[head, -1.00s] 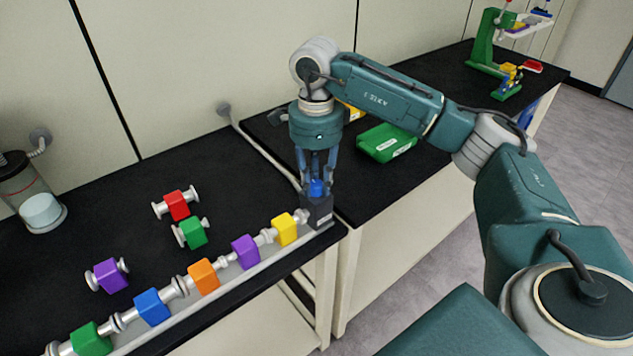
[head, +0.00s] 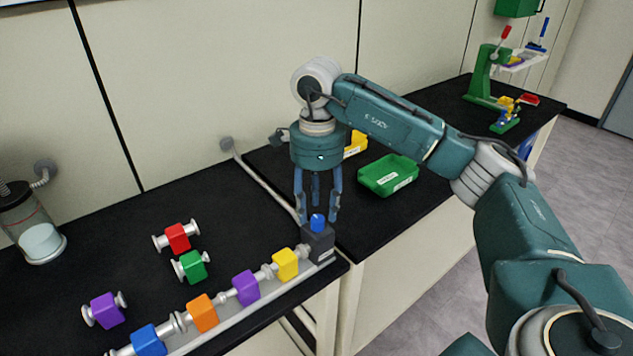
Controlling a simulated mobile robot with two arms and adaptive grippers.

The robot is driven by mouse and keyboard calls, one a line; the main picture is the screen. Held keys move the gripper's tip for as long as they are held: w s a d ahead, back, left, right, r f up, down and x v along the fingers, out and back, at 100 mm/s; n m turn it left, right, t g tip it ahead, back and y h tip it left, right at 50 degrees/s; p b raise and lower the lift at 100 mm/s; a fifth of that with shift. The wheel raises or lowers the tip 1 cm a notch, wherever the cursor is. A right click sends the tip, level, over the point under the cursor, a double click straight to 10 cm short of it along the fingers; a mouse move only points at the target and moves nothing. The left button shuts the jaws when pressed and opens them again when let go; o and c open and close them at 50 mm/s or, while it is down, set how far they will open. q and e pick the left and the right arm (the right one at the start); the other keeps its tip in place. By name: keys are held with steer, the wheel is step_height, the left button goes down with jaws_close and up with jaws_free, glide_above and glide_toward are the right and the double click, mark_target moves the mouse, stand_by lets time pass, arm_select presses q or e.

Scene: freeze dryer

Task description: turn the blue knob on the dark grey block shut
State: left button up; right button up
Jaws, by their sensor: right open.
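The dark grey block (head: 319,243) stands at the right end of the row of coloured blocks, near the table's right edge. The blue knob (head: 318,222) sits upright on top of it. My right gripper (head: 318,216) points down from above with its fingers spread. Its fingertips are around the height of the knob's top, with a visible gap on both sides. Whether the fingers are level with the knob in depth is hard to tell. My left gripper is not in view.
The row holds a yellow block (head: 285,264), a purple block (head: 246,287), an orange block (head: 202,313) and a blue block (head: 149,340). Loose red (head: 177,237) and green (head: 194,266) pieces lie behind. A green bin (head: 388,176) stands on the right bench.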

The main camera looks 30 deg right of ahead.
mark_target(317, 218)
step_height(317, 218, up, 9)
stand_by(0.8)
